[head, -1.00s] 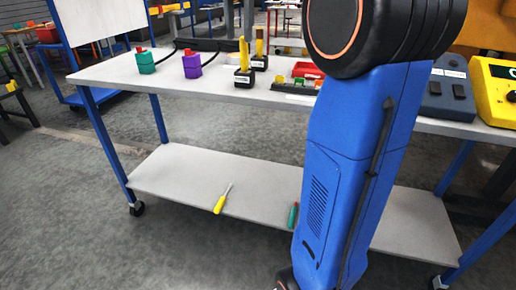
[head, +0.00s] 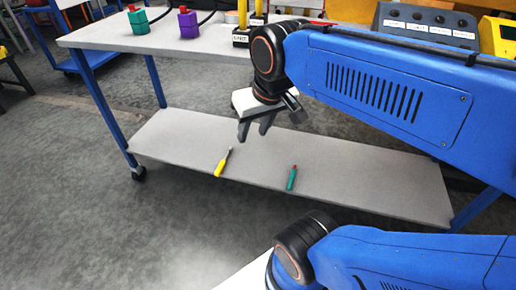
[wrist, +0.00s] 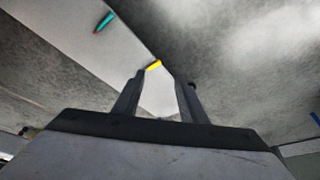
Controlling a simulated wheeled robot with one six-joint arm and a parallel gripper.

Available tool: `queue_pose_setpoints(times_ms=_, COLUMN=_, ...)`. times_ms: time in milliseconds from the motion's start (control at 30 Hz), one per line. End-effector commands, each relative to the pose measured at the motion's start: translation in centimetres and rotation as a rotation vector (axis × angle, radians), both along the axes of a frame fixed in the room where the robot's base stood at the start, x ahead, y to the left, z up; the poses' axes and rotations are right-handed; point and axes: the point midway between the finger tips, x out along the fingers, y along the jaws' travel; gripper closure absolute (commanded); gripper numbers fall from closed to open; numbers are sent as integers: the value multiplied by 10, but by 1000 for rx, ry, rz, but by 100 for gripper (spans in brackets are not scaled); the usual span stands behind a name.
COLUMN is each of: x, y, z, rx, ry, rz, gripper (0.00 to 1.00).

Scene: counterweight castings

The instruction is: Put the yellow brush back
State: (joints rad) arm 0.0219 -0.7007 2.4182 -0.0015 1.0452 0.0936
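The yellow brush (head: 219,168) lies on the lower shelf (head: 175,137) of the bench, near its front edge, its thin pale end pointing up and to the right. In the wrist view, a yellow part of it (wrist: 154,65) shows between the tips of my fingers, some way beyond them. My gripper (head: 254,132) is open and empty, pointing down above the shelf, up and right of the brush and apart from it. Its two fingers also show in the wrist view (wrist: 164,80). Black labelled blocks with yellow uprights (head: 241,38) stand on the bench top, partly cut off.
A teal-handled tool (head: 292,178) with a red end lies right of the brush on the shelf. A blue table leg (head: 100,108) stands at left.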

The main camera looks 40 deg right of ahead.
Motion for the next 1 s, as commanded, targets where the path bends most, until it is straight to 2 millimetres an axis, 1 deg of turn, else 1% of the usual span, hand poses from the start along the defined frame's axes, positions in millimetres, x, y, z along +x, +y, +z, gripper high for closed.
queue_pose_setpoints(times_ms=33, x=-10, y=2, z=-14, rx=-10, ry=-10, rz=32, gripper=62)
queue_pose_setpoints(times_ms=100, x=-18, y=4, z=-28, rx=-21, ry=-22, rz=68, gripper=62)
queue_pose_setpoints(times_ms=200, x=-25, y=6, z=-40, rx=-33, ry=-32, rz=100, gripper=62)
queue_pose_setpoints(times_ms=267, x=-27, y=6, z=-44, rx=-36, ry=-35, rz=110, gripper=62)
queue_pose_setpoints(times_ms=1000, x=-27, y=6, z=-44, rx=-37, ry=-35, rz=112, gripper=62)
